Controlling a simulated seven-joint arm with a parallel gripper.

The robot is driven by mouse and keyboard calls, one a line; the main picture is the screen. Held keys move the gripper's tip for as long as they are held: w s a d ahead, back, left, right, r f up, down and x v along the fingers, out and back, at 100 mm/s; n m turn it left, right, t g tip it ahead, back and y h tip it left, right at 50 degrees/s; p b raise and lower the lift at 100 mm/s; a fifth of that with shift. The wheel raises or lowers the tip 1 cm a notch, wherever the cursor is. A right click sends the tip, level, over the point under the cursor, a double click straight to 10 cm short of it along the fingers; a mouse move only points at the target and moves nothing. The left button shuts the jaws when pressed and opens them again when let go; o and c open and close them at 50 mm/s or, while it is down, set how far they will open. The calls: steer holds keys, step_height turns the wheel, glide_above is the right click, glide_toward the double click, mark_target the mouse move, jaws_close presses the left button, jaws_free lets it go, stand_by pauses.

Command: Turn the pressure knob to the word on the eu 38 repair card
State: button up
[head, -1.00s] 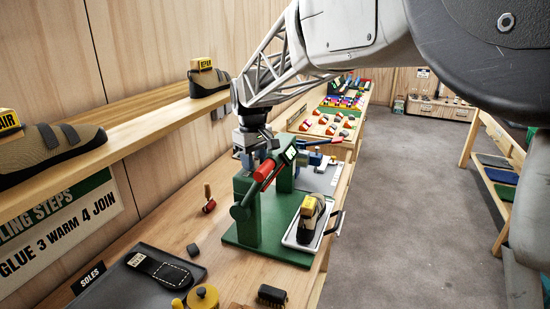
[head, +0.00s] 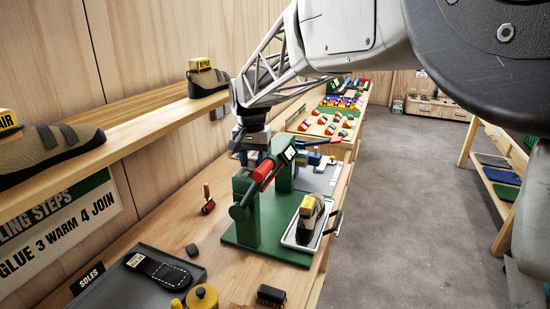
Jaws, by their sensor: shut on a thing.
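My gripper (head: 253,151) points down at the top of the green press (head: 247,228), beside the red grip of its lever (head: 264,170). Its fingers are largely hidden by the press and lever. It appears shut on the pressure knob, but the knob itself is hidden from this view. Yellow repair cards show on the shoe at the left edge (head: 50,155), on the shoe farther along the shelf (head: 208,82) and on the shoe in the press's tray (head: 311,222). Their sizes and setting words are too small to read. A small dark panel with a pale label (head: 290,153) sits atop the press.
The wooden bench (head: 180,225) holds a dark soles tray (head: 110,285), a yellow pot (head: 202,297), a black brush (head: 271,296) and a small red-ended tool (head: 208,203). Blue equipment (head: 312,158) stands behind the press. The wall shelf (head: 140,125) runs along the left. The aisle floor is clear.

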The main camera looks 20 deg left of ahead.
mark_target(253, 159)
steer(key=m, duration=0.7)
stand_by(0.5)
steer(key=o, duration=0.9)
steer(key=shift+r, duration=0.1)
steer(key=shift+r, duration=3.85)
